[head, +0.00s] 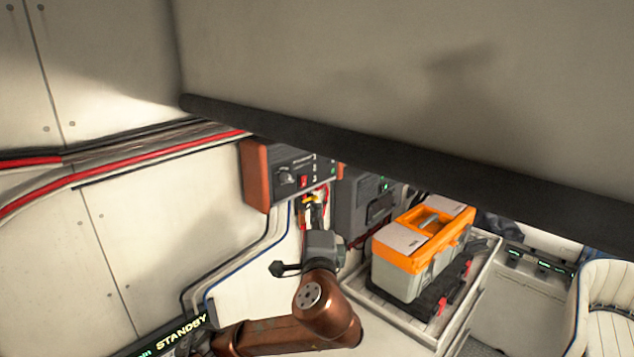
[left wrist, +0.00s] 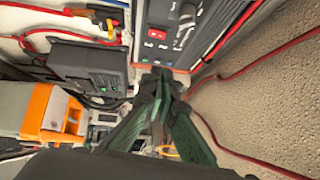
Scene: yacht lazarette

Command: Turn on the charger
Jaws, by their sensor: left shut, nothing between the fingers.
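A wood-sided control panel (head: 312,168) is on the wall in the head view, with a dark face, a large knob and a red rocker switch (head: 304,182). The red switch also shows in the left wrist view (left wrist: 157,34). A dark grey box (head: 356,208) with a green light is to its right; I cannot tell which unit is the charger. My left gripper (head: 316,222) is below the panel, its fingers pointing up toward it. In the left wrist view its green fingers (left wrist: 161,76) are shut and empty, tips near the panel's lower edge; contact is unclear. My right gripper is not in view.
An orange and grey toolbox (head: 415,247) sits in a tray to the right. A dark-edged overhang (head: 400,150) crosses above. Red and grey cables (head: 120,165) run along the left wall; more cables hang below the panel. A white seat (head: 608,300) is at far right.

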